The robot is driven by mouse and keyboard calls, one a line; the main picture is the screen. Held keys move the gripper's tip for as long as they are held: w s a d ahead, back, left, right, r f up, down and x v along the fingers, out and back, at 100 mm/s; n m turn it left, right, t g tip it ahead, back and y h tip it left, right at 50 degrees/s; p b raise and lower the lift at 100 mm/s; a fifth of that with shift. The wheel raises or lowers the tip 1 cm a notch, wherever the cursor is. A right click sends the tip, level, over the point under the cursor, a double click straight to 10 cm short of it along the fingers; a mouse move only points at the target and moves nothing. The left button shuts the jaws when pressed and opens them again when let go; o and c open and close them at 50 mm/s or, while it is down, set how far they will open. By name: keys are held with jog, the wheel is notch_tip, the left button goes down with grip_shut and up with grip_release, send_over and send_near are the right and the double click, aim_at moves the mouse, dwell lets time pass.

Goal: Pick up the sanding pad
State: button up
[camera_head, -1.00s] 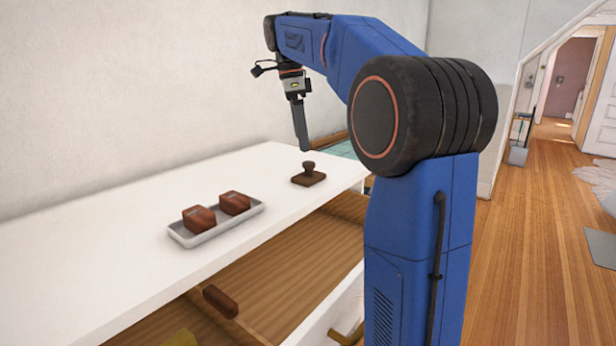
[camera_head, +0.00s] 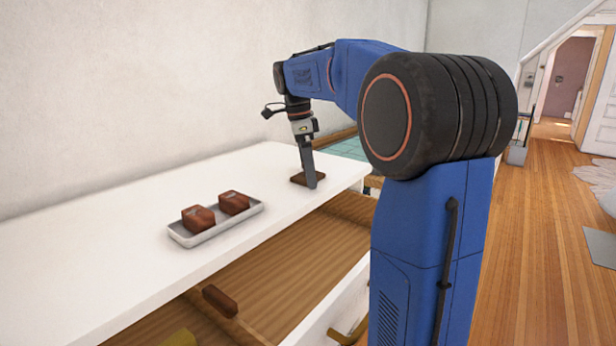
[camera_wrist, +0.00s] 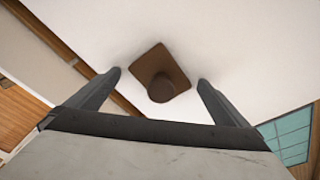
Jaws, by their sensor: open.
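The sanding pad (camera_head: 299,179) is a dark brown square plate with a round knob on top. It lies flat on the white top near its far right end. In the head view my gripper (camera_head: 311,186) points down over it and hides its knob and part of its plate. In the wrist view the pad (camera_wrist: 160,75) lies ahead, with its knob between the lines of my two fingers. My gripper (camera_wrist: 158,80) is open, with one finger to each side of the pad and a gap on both sides. Nothing is held.
A grey tray (camera_head: 225,227) with two reddish-brown blocks (camera_head: 198,218) (camera_head: 234,202) stands left of the pad on the white top (camera_head: 90,240). Below the front edge is an open wooden drawer (camera_head: 290,255) with a brown item (camera_head: 220,300) inside. The wall runs along the back.

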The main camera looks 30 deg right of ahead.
jog(key=c, duration=0.9)
jog(key=shift+c, duration=0.2)
notch_tip(320, 180, up, 10)
